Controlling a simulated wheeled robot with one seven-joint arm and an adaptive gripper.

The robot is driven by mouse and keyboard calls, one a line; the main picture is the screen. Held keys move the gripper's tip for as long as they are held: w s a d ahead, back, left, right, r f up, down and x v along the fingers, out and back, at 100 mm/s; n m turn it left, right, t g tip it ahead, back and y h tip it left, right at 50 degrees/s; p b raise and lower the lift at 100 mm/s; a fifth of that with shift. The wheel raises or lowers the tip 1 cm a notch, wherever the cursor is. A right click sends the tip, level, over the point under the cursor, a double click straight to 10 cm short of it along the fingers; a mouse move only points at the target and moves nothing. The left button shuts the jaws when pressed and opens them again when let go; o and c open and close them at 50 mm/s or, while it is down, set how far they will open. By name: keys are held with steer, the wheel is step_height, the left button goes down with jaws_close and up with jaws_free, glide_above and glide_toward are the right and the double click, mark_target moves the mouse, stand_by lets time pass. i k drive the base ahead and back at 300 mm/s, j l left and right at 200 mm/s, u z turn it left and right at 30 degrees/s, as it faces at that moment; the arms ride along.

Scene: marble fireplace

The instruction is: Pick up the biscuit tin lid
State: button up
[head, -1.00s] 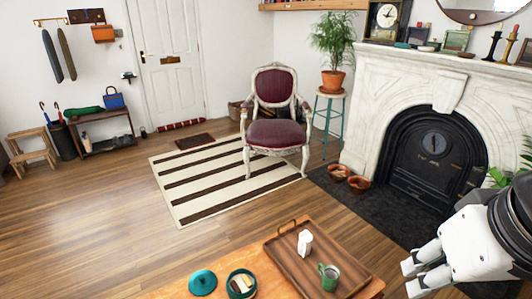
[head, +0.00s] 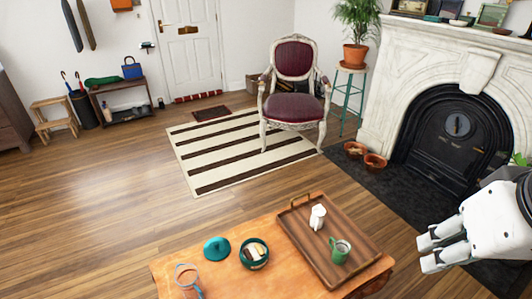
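The biscuit tin lid (head: 216,249) is a teal round lid with a small knob. It lies on the orange wooden table (head: 228,285), left of the open biscuit tin (head: 244,262). The tin is dark teal and holds light and dark biscuits. The lid and tin are apart. My gripper (head: 424,253) is at the right edge of the head view, far to the right of the lid and beyond the table's right side. Its two fingers are apart, with nothing seen between them.
A wooden tray (head: 300,231) with handles holds a white carton-shaped jug (head: 318,218) and a green mug (head: 339,250). A blue-rimmed item (head: 187,276) stands on the table left of the lid. A chair (head: 293,90) and fireplace (head: 440,75) stand behind. The floor left of the table is clear.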

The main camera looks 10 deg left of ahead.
mark_target(217, 248)
steer(key=i+u, duration=0.1)
steer(key=u, duration=0.65)
steer(key=i+l+u, duration=0.15)
steer(key=u, duration=0.25)
steer(key=l+u, duration=0.1)
steer(key=u, duration=0.3)
steer(key=i+l, duration=0.2)
